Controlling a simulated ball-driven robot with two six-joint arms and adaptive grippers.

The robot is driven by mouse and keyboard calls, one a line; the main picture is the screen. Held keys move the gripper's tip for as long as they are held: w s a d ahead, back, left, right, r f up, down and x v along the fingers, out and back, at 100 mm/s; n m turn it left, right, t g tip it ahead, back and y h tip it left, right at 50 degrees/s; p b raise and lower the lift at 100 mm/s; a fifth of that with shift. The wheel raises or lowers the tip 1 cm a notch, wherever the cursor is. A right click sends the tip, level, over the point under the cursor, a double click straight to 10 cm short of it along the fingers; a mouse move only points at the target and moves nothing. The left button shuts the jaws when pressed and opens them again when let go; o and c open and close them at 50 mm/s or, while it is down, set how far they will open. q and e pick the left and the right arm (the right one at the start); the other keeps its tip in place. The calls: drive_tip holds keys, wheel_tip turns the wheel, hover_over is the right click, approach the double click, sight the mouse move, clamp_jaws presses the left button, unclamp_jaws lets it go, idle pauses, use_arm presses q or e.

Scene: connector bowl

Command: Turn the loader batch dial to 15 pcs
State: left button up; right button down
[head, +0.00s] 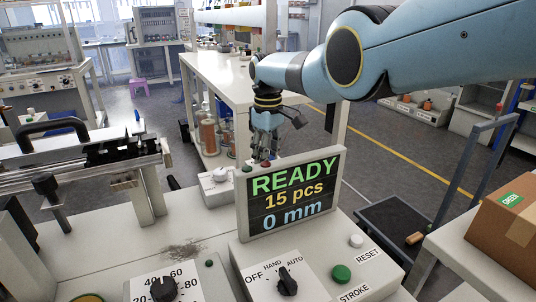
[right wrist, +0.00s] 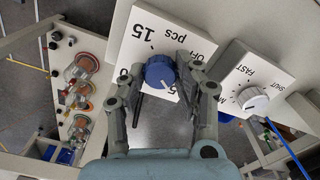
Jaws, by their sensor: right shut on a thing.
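The loader batch dial is a blue knob (right wrist: 159,72) on a white plate (right wrist: 140,42) marked OFF, 5, 15 and pcs, seen upside down in the right wrist view. My right gripper (right wrist: 160,75) is shut on the knob, one finger on each side. I cannot clearly tell which mark the knob's pointer meets. In the head view, the display (head: 291,196) reads READY, 15 pcs and 0 mm. My right gripper (head: 265,145) reaches down behind this display, which hides the dial there. My left gripper is not in view.
A second plate with a white knob (right wrist: 255,101), marked FAST and SHUT, sits close beside the dial in the right wrist view. In the head view, a black selector (head: 287,282) and a green button (head: 341,273) stand before the display. A cardboard box (head: 510,225) is at right.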

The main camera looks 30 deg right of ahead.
drive_tip(key=m, duration=0.5)
drive_tip(key=shift+m, duration=0.3)
drive_tip(key=m, duration=0.4)
drive_tip(key=shift+m, duration=0.3)
drive_tip(key=m, duration=0.4)
drive_tip(key=shift+m, duration=0.3)
drive_tip(key=m, duration=1.3)
drive_tip(key=shift+m, duration=0.3)
drive_tip(key=m, duration=0.4)
drive_tip(key=shift+p, duration=0.3)
drive_tip(key=m, duration=0.5)
